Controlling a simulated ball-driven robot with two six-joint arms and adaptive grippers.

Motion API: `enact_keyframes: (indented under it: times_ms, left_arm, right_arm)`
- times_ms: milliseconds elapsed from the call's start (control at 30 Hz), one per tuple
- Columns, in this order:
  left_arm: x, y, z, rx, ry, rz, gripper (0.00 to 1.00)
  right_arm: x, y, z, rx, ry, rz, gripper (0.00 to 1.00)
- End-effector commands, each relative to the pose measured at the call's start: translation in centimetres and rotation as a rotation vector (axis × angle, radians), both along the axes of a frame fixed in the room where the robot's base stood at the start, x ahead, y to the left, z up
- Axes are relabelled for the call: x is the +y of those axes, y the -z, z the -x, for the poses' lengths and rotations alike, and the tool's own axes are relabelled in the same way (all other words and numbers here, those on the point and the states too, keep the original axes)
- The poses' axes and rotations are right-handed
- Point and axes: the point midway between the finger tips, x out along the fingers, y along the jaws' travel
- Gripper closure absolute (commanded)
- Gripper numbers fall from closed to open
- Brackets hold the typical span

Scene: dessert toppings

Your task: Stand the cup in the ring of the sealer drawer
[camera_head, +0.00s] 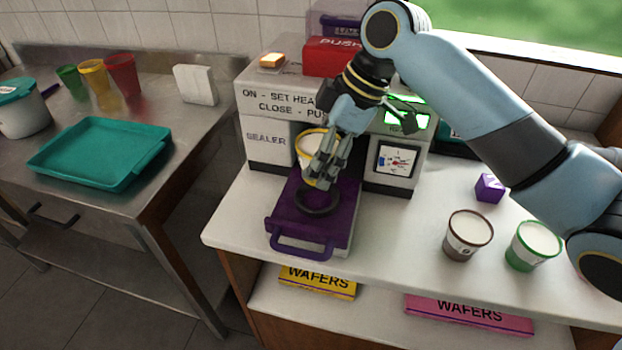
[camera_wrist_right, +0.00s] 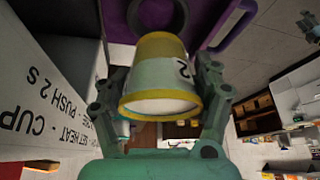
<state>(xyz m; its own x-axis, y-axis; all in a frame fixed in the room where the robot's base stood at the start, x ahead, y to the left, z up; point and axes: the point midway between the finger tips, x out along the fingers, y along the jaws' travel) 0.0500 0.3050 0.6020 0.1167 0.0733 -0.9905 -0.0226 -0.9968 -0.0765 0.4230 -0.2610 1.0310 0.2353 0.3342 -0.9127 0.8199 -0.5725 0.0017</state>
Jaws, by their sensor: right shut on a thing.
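The yellow-rimmed cup (camera_head: 307,150) has a white top and is held by my right gripper (camera_head: 322,172) just behind and above the drawer's ring. In the right wrist view the cup (camera_wrist_right: 160,75) sits between both fingers of the right gripper (camera_wrist_right: 158,100). The purple sealer drawer (camera_head: 285,217) is pulled out of the sealer (camera_head: 266,140). Its dark ring (camera_head: 318,208) is seen partly behind the fingers, and it also shows in the wrist view (camera_wrist_right: 183,15) beyond the cup's base. The ring looks empty. My left gripper is not in view.
A brown-rimmed cup (camera_head: 467,236), a green-rimmed cup (camera_head: 533,245) and a purple cube (camera_head: 489,188) stand right of the sealer. A red push block (camera_head: 333,57) sits on top of it. A teal tray (camera_head: 100,153) lies on the left table.

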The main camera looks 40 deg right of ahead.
Motion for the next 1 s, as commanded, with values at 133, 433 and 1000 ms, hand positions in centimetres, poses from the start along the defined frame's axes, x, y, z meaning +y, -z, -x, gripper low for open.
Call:
enact_keyframes:
  times_ms: [133,433,1000]
  left_arm:
    - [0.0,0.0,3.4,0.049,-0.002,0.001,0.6]
    - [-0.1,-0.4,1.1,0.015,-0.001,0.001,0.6]
    - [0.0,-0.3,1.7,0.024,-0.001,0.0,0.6]
  right_arm:
    - [0.0,2.0,0.0,0.0,0.001,0.0,0.71]
    - [0.0,5.8,0.0,0.0,0.0,0.0,0.71]
    - [0.0,6.3,0.0,0.001,0.0,0.002,0.04]
